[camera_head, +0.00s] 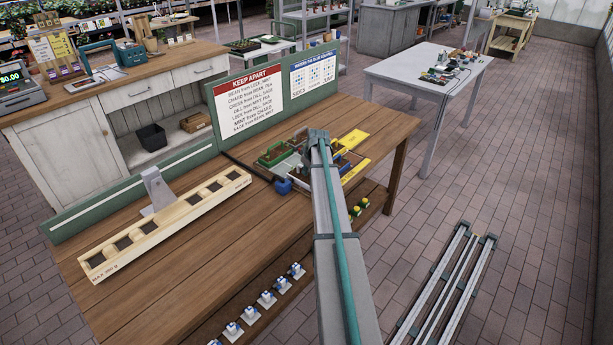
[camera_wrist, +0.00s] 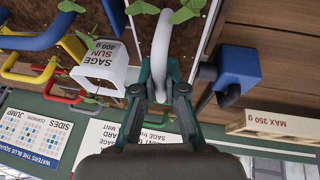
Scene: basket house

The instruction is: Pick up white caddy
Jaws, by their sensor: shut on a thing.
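In the wrist view, my gripper (camera_wrist: 158,88) is shut on a white arched handle (camera_wrist: 164,42). A white caddy wall (camera_wrist: 100,63) printed "SAGE SUN 400 g" shows left of the handle; I cannot tell whether the two join. Green leaves and dark soil show around the handle. The wrist picture is upside down. In the head view, my arm reaches over the wooden bench to the cluster of caddies at its far end and hides my gripper and the white caddy.
Coloured caddies stand close by, including a yellow one (camera_head: 353,139). A blue block (camera_wrist: 238,68) is near my gripper. A wooden slotted tray (camera_head: 165,226) marked "MAX 350 g" lies on the bench (camera_head: 230,262). A green-framed sign panel (camera_head: 247,103) rises behind. The bench's near middle is clear.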

